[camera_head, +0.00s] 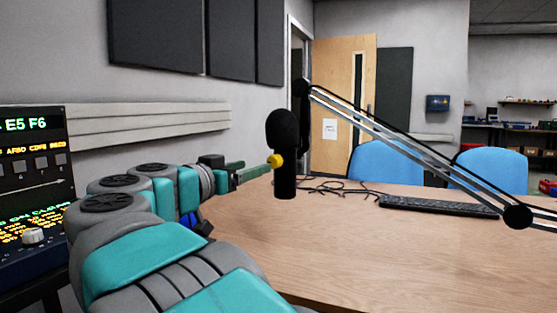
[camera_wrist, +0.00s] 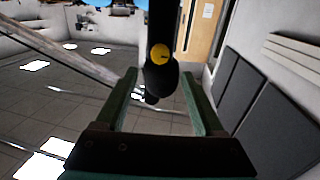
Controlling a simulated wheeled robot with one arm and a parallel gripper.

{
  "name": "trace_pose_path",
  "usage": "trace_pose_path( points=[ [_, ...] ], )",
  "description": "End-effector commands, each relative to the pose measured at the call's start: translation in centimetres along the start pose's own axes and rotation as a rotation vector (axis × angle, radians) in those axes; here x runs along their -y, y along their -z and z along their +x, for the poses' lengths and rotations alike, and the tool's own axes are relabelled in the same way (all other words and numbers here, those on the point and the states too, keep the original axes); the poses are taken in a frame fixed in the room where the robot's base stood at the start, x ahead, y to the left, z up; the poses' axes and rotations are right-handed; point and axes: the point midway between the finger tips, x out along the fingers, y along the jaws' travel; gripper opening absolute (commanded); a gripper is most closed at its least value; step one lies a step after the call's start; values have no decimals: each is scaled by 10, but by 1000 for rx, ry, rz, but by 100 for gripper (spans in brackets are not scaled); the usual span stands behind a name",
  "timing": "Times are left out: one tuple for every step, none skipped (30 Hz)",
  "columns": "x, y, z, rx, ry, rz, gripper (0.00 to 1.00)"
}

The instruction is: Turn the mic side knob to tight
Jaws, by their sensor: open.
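The black microphone (camera_head: 284,132) with its foam head hangs at the end of a boom arm above the table. A round yellow side knob (camera_head: 275,160) sits on its side facing my gripper. My gripper (camera_head: 262,168) is just left of the knob, with its green fingers pointing toward it. In the wrist view, where the scene looks upside down, the yellow knob (camera_wrist: 159,54) shows a small dark mark and lies beyond the fingertips. The open fingers of my gripper (camera_wrist: 160,76) stand apart on both sides of the microphone (camera_wrist: 161,78). Nothing is between them in contact that I can see.
The boom arm (camera_head: 400,150) slants down to the right over the wooden table (camera_head: 400,250). A keyboard (camera_head: 438,205) and loose black cables (camera_head: 340,187) lie on the table. A rack with lit displays (camera_head: 32,185) stands at the left. Blue chairs (camera_head: 385,163) are behind the table.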

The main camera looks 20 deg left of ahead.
Motion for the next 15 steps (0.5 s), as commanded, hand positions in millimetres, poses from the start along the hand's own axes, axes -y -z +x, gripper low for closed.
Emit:
trace_pose_path(
  points=[
    [0, -1, 2, 4, -4, -2, 70],
    [0, -2, 5, 4, -5, -3, 70],
    [0, -2, 9, 4, -5, -3, 70],
    [0, -2, 13, 4, -4, -2, 70],
    [0, -2, 18, 4, -4, -2, 70],
    [0, -2, 24, 3, -4, -2, 70],
    [0, -2, 29, 3, -4, -1, 70],
    [0, -2, 34, 3, -4, -1, 70],
    [0, -1, 41, 2, -5, 0, 70],
    [0, -1, 45, 2, -5, 0, 70],
    [0, -1, 50, 2, -5, 0, 70],
    [-1, -1, 55, 1, -5, 0, 70],
    [0, -1, 59, 1, -4, 0, 70],
    [0, 0, 62, 1, -3, 0, 70],
    [0, 0, 66, 1, -1, 0, 70]
  ],
)
